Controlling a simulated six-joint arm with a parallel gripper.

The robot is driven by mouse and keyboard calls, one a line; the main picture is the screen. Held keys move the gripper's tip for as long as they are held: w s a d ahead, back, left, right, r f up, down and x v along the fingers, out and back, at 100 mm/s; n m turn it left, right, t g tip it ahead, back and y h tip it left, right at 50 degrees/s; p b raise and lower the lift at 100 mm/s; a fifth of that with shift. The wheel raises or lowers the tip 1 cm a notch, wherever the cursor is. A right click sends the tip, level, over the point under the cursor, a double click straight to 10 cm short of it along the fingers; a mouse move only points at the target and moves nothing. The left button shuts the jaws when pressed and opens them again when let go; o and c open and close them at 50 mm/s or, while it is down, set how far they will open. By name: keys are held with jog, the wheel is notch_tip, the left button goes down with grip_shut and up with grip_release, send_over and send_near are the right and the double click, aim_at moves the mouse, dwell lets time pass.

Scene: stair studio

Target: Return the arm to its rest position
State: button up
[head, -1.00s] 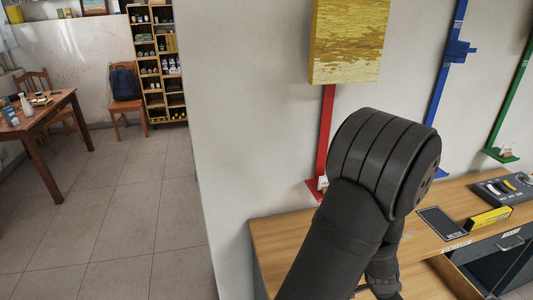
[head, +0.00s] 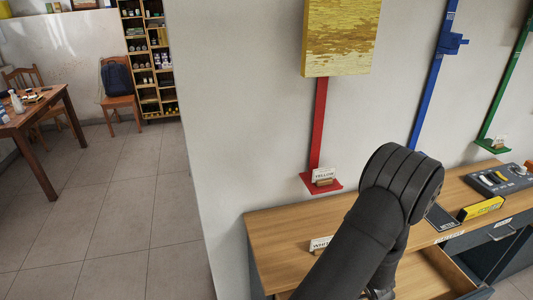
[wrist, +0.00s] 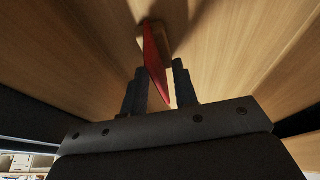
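My arm (head: 365,225) reaches over the wooden bench from the bottom of the head view, bent at a dark joint. My gripper (wrist: 158,85) shows in the wrist view with its two dark fingers apart. In the head view it is mostly hidden at the bottom edge, behind my arm. A thin red plate (wrist: 155,62) stands on edge between and beyond the fingertips, by a small wooden block (wrist: 153,36). I see gaps beside the plate, but cannot tell whether a finger touches it.
The bench (head: 275,240) carries a WHITE card (head: 320,243), a yellow box (head: 481,208) and a control panel (head: 500,179). An open drawer (head: 452,268) juts out at the front. A red rail (head: 319,125) with a YELLOW card (head: 323,175) is on the wall.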

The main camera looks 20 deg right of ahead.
jog(key=shift+r, duration=2.75)
jog(key=r, duration=0.5)
jog(key=shift+w+d+r, duration=0.1)
jog(key=shift+d, duration=0.15)
jog(key=w+d+r, duration=0.2)
jog(key=d+r, duration=0.2)
jog(key=d, duration=0.8)
jog(key=shift+w+d, duration=0.15)
jog(key=shift+w, duration=0.05)
jog(key=shift+o, duration=0.3)
